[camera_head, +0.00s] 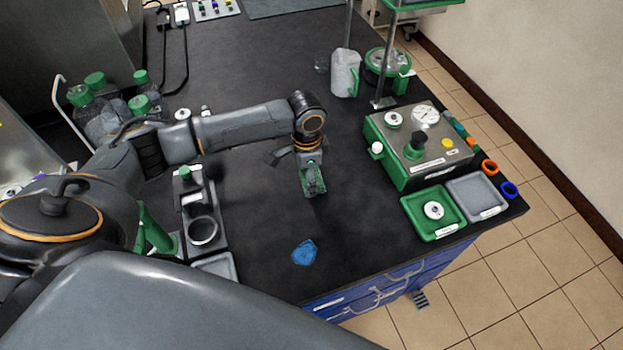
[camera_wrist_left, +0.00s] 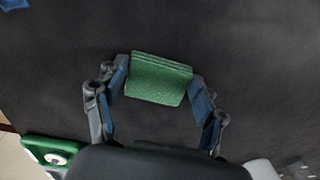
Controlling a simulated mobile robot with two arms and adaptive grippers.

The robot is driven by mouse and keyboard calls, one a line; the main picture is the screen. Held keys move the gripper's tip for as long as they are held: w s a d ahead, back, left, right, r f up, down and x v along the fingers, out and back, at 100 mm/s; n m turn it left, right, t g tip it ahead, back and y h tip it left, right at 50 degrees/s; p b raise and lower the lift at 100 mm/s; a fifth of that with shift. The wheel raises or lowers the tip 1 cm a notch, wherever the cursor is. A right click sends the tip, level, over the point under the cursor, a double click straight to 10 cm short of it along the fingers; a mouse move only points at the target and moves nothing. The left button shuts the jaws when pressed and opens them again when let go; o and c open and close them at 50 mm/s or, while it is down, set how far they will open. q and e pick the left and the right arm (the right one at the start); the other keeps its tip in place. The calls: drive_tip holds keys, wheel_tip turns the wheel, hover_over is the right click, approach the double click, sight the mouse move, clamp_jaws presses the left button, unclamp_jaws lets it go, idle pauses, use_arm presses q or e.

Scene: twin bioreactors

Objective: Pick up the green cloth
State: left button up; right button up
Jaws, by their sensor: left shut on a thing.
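The green cloth (camera_wrist_left: 158,80) is a folded pad between the two fingers of my left gripper (camera_wrist_left: 160,86) in the left wrist view. The fingers press on its two short ends. In the head view my left gripper (camera_head: 314,192) points down over the middle of the black bench, and the green cloth (camera_head: 308,186) shows partly behind its fingers. I cannot tell whether the cloth touches the bench or is just above it. My right gripper is in neither view.
A blue cloth (camera_head: 304,253) lies near the bench's front edge. A green control box (camera_head: 418,150), a green tray (camera_head: 433,226) and a grey tray (camera_head: 477,197) stand at the right. A black holder (camera_head: 203,215) stands left. Bare bench surrounds the gripper.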

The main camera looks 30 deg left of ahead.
use_arm(q)
drive_tip(key=shift+r+b, duration=0.3)
drive_tip(key=shift+r, duration=0.25)
drive_tip(key=s+d+r+b, duration=0.2)
drive_tip(key=s+r, duration=1)
drive_tip(key=s, duration=0.2)
drive_tip(key=shift+d, duration=0.2)
drive_tip(key=shift+o, duration=0.3)
drive_tip(key=shift+w, duration=0.1)
